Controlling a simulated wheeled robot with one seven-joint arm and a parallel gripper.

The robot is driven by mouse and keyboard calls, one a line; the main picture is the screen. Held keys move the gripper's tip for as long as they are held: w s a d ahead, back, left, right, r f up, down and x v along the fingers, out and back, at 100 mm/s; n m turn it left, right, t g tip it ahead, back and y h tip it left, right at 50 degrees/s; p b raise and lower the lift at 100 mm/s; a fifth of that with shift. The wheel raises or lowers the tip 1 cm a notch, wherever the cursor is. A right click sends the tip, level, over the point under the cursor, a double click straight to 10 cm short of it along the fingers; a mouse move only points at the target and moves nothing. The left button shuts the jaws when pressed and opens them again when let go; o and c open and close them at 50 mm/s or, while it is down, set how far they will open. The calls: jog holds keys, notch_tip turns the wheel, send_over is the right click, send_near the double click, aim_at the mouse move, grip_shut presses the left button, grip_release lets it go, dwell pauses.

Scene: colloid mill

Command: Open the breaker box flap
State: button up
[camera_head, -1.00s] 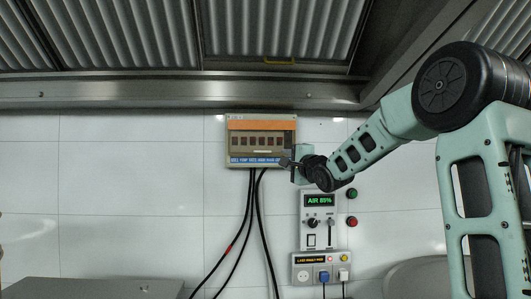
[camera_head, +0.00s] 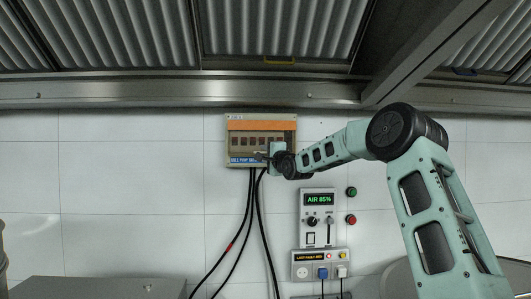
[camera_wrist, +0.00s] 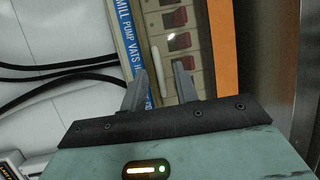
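The breaker box (camera_head: 261,124) hangs on the tiled wall, with an orange band on top, a row of dark red switches and a blue label strip (camera_wrist: 127,38) below them. A glare spot in the wrist view suggests a clear flap (camera_wrist: 170,40) lying shut over the switches; its edges are hard to make out. My gripper (camera_head: 264,156) is in front of the box's lower right part and hides some of the labels. Contact cannot be told.
Black cables (camera_head: 248,215) hang below the box. An air panel (camera_head: 318,218) and a socket panel (camera_head: 320,266) are on the wall to the lower right, with green and red buttons beside them. A metal beam (camera_head: 180,95) runs above. The wall left of the box is clear.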

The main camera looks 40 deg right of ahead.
grip_shut()
jog(key=shift+r, duration=0.1)
